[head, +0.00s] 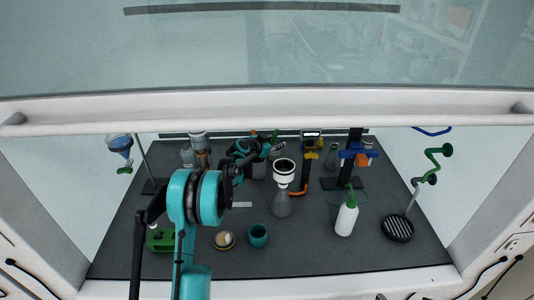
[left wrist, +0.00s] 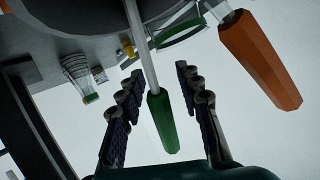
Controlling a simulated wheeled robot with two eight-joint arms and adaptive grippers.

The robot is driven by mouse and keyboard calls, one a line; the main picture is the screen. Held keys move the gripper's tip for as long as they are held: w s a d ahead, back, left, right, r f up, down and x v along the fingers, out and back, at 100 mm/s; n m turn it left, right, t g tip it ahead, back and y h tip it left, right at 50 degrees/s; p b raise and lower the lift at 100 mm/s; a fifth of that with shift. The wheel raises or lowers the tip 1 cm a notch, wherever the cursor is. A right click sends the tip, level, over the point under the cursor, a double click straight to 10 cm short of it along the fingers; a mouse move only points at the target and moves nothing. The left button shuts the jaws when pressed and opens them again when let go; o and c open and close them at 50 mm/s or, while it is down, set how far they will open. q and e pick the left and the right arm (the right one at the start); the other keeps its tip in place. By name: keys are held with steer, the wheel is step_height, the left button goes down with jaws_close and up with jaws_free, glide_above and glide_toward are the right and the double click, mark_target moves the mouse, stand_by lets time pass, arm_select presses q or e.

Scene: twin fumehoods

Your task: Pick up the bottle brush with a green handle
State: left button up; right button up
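The bottle brush's green handle (left wrist: 162,120) shows in the left wrist view, on a thin pale rod. It lies between the two fingers of my left gripper (left wrist: 160,77), with visible gaps on both sides. The fingers are spread and do not appear to touch it. In the head view my left gripper (head: 247,149) is at the back of the hood, and a green handle tip (head: 275,134) shows just beside it. The brush head is not clear in either view. My right gripper is not in view.
An orange handle (left wrist: 262,62) is close to the right finger. In the head view a white-topped funnel and flask (head: 283,205), a wash bottle (head: 346,216), a teal cup (head: 258,235) and a round dish (head: 224,240) stand nearby. The front right floor is fairly clear.

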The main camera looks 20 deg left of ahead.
arm_select(q)
steer(key=shift+r, duration=0.1)
jaws_close()
steer(key=shift+r, duration=0.1)
